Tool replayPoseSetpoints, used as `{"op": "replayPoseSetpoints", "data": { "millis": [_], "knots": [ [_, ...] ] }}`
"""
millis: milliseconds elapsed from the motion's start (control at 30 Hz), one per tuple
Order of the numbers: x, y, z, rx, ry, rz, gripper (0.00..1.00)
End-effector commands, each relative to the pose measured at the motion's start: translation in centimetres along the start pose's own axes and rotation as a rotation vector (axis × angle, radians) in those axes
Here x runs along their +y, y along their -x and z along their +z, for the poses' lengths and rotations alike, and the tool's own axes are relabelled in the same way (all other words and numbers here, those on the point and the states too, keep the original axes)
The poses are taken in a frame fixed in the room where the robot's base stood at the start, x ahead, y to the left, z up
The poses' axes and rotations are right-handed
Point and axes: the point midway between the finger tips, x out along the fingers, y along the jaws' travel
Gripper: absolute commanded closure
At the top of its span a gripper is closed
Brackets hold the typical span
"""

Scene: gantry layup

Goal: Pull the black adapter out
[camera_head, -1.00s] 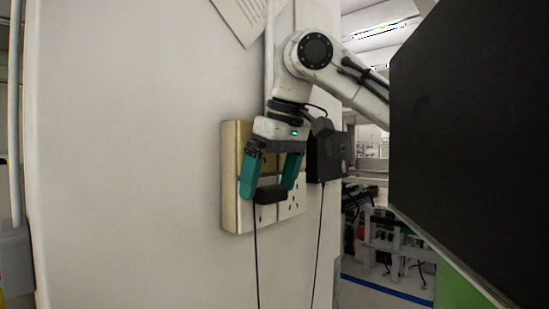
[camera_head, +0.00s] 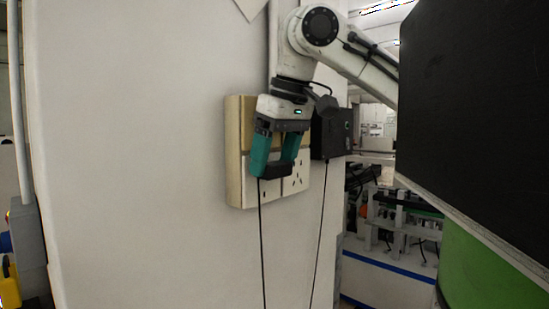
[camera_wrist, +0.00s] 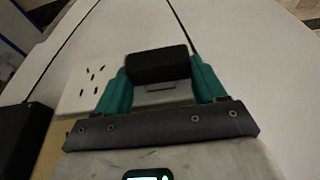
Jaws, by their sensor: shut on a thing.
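The black adapter (camera_head: 276,170) is a small dark block with a thin black cable hanging down. It is at the lower part of the socket panel (camera_head: 235,185) on the white wall. My gripper (camera_head: 274,170) comes from above with its teal fingers shut on the adapter's two sides. In the wrist view the adapter (camera_wrist: 157,65) sits between the fingertips (camera_wrist: 158,72), in front of the pale socket plate (camera_wrist: 82,92). The adapter hides what is behind it, so I cannot tell whether its pins are in the socket.
A larger black box (camera_head: 326,135) with its own cable is to the right of my gripper, close to the wrist. A large dark panel (camera_head: 475,110) fills the right side. The wall left of the sockets is clear.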

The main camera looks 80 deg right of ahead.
Motion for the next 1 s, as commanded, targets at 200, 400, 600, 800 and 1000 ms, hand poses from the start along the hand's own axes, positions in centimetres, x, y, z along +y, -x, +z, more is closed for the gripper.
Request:
{"op": "replayPoseSetpoints", "data": {
  "millis": [200, 400, 600, 800, 1000],
  "knots": [
    [0.0, 0.01, 0.0, 0.0, 0.0, 0.0, 0.47],
    [0.01, 0.01, 0.0, 0.0, 0.0, 0.0, 0.67],
    [0.01, 0.04, 0.06, 0.001, 0.0, 0.0, 0.69],
    [-0.01, 0.18, 0.42, 0.001, 0.0, -0.001, 0.69],
    [-0.03, 0.3, 0.88, 0.0, 0.001, -0.001, 0.69]
  ]
}}
